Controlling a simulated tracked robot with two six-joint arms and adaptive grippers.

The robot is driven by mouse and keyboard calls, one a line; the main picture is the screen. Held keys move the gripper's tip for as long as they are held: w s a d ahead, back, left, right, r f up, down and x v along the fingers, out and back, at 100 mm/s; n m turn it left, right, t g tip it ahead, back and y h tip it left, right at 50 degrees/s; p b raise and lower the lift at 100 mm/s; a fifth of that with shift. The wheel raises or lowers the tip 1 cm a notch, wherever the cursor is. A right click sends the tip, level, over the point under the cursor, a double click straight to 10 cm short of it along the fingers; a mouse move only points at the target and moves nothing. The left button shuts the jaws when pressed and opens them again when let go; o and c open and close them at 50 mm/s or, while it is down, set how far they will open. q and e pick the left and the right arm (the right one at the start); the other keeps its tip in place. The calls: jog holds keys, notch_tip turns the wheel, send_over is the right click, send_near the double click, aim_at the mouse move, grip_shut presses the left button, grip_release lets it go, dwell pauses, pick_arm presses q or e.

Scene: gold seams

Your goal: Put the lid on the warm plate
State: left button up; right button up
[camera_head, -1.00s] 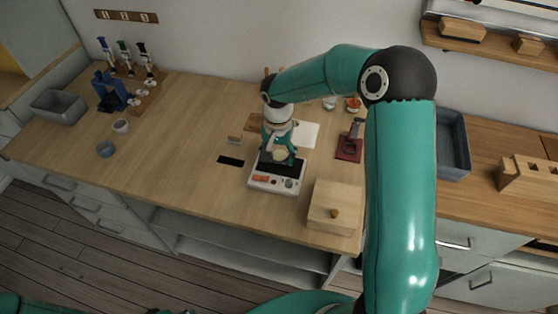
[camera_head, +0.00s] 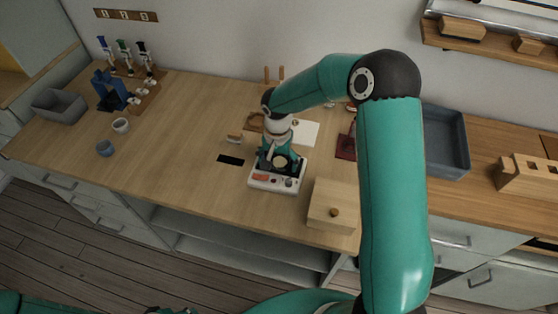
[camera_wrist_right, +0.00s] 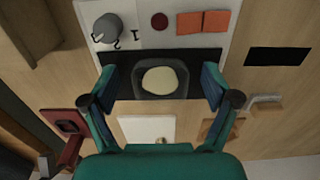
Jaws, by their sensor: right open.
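The warm plate (camera_head: 262,181) is a white device with a black top, orange buttons and a grey knob; its controls also show in the wrist view (camera_wrist_right: 143,38). A small dark grey pot (camera_wrist_right: 160,92) with a pale, cream round top (camera_wrist_right: 159,80) is on its black area. I cannot tell whether that top is a lid or contents. My right gripper (camera_head: 281,155) is low over the plate. In the wrist view its open fingers (camera_wrist_right: 160,84) stand either side of the pot.
A wooden box with a knob (camera_head: 325,195) stands right of the plate. A white board (camera_head: 305,132) lies behind, a dark red stand (camera_head: 345,147) to its right. A black pad (camera_head: 230,160) lies left. A grey tray (camera_head: 445,145) is farther right. The left-middle table is clear.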

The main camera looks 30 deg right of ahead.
aim_at(278, 167)
jog(key=shift+r, duration=0.1)
notch_tip(278, 167, up, 12)
jog(key=b, duration=0.1)
dwell(0.4)
dwell(0.5)
